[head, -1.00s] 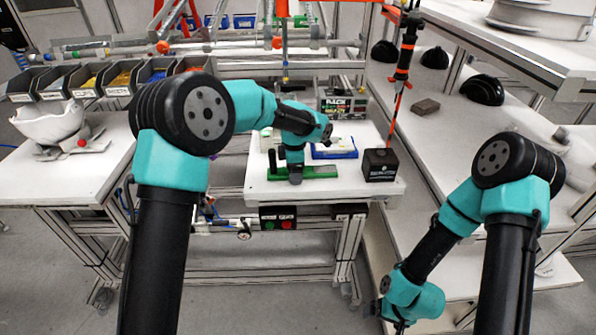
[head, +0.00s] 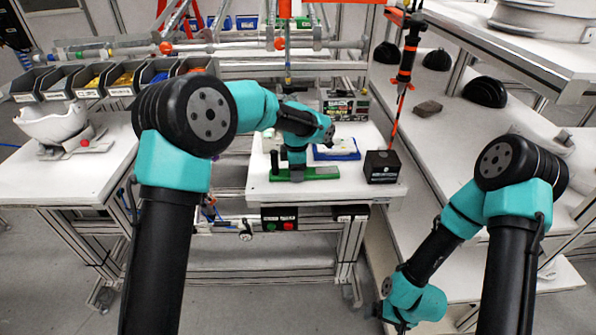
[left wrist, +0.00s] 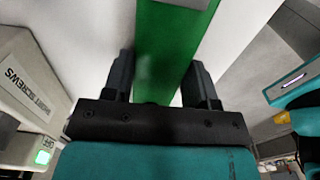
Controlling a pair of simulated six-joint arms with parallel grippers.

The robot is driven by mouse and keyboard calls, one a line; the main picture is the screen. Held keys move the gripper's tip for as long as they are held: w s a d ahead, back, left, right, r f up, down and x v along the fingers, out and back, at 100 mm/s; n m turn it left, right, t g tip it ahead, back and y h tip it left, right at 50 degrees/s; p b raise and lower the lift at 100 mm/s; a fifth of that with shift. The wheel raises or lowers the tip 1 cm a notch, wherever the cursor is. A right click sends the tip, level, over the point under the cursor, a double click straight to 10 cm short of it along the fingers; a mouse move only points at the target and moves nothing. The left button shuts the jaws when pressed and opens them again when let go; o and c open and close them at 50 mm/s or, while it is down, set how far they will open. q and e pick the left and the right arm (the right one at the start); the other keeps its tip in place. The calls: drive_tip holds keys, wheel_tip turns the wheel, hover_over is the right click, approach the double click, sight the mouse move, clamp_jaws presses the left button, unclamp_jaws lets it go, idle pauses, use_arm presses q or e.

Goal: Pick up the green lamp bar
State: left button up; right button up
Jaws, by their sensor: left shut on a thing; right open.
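The green lamp bar (head: 320,173) is a long flat green piece at the front of the white middle table in the head view. My left gripper (head: 297,174) points down over its left-middle part and is shut on it. In the left wrist view the bar (left wrist: 172,45) runs between the two dark fingers of the left gripper (left wrist: 161,78). I cannot tell whether the bar is clear of the tabletop. My right gripper (head: 400,327) hangs low at the bottom of the head view, open and away from the table, with its tips hardly visible.
A blue tray (head: 345,156) lies behind the bar, and a black box (head: 382,167) stands to its right under a hanging orange-and-black tool (head: 407,55). A white helmet shell (head: 52,124) sits on the left table. Dark shells (head: 485,92) lie on the right bench.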

use_arm(q)
drive_tip(key=shift+r, duration=1.65)
drive_tip(key=shift+s+r, duration=0.2)
drive_tip(key=shift+s, duration=0.1)
drive_tip(key=s+d+r, duration=0.1)
drive_tip(key=s, duration=1.4)
drive_tip(key=shift+s+d+r, duration=0.15)
drive_tip(key=shift+s+d, duration=0.05)
drive_tip(key=shift+d, duration=0.05)
